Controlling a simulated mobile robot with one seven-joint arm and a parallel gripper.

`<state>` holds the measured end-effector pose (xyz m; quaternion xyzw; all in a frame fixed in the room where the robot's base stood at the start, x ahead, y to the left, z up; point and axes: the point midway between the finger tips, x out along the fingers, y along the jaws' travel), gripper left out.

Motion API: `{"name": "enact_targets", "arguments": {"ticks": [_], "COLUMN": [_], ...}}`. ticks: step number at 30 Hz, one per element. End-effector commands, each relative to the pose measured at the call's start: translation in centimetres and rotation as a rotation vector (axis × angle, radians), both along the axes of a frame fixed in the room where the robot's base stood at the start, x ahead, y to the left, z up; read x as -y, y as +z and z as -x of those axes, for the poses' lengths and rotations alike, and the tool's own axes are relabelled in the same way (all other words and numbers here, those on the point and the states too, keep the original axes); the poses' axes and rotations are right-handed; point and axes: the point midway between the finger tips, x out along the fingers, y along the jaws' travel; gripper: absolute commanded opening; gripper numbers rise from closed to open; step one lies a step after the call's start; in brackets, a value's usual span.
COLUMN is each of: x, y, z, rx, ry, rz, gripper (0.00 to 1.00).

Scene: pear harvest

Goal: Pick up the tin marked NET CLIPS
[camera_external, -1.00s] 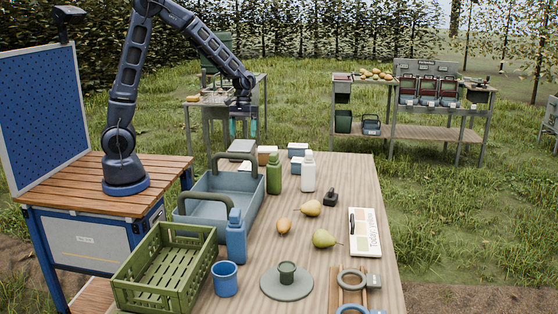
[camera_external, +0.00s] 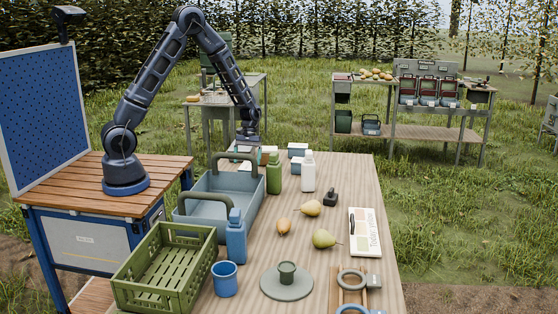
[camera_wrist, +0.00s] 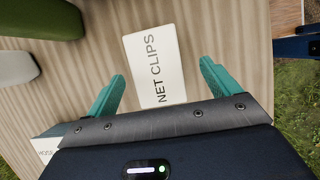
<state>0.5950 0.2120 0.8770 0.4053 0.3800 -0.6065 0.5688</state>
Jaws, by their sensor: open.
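The tin marked NET CLIPS (camera_wrist: 155,66) lies in the wrist view with its white, lettered top facing up on the wood-grain table. My gripper (camera_wrist: 161,90) is open, its two teal fingers spread on either side of the tin's lower part as seen. Whether the fingers are down at the tin's height is hard to judge. In the external view my gripper (camera_external: 247,152) is low over the far left end of the table, among small tins. The lettering is too small there to tell which is NET CLIPS.
Another lettered tin (camera_wrist: 47,146) shows at lower left in the wrist view. A green bottle (camera_external: 274,174), a white bottle (camera_external: 308,174) and a grey-blue tote (camera_external: 222,208) stand nearby. A blue-sided tin (camera_external: 297,150) is to the right. The table edge is close on the left.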

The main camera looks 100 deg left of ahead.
Motion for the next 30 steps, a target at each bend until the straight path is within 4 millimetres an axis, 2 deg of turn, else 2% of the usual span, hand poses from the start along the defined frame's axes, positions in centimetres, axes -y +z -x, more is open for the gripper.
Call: {"name": "enact_targets", "arguments": {"ticks": [8,18,30], "x": [0.5,1.8,1.9], "y": [-1.3,-5.2,-5.6], "z": [-0.1,-0.4,-0.5], "rx": [-0.001,-0.002,0.0], "ry": [0.0,-0.001,0.0], "rz": [0.001,0.002,0.0], "gripper": [0.88,0.88,0.88]}}
